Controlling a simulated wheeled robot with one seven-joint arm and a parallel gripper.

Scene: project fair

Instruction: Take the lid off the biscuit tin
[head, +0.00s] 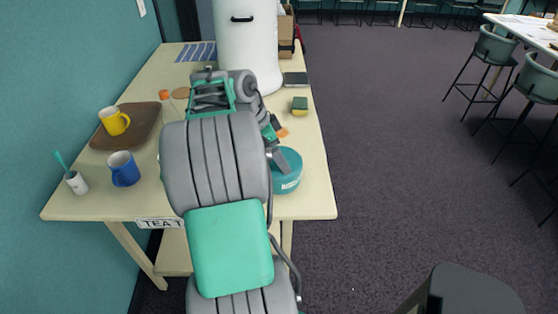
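The biscuit tin (288,184) is a round teal tin with small white lettering on its side. It stands at the right front part of the tea table (315,200). Its left part is hidden behind my arm. Its upper part is teal too; I cannot make out the seam of a lid. My gripper (278,158) is at the upper left of the tin, with a grey finger in front of its top edge. The rest of the gripper is hidden by my arm, so I cannot tell whether it touches the tin or holds anything.
On the left are a brown tray (143,124) with a yellow mug (114,121), a blue mug (124,170) and a small white cup (76,183). A large white urn (248,45), a sponge (299,105) and a dark flat item (295,79) are behind.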

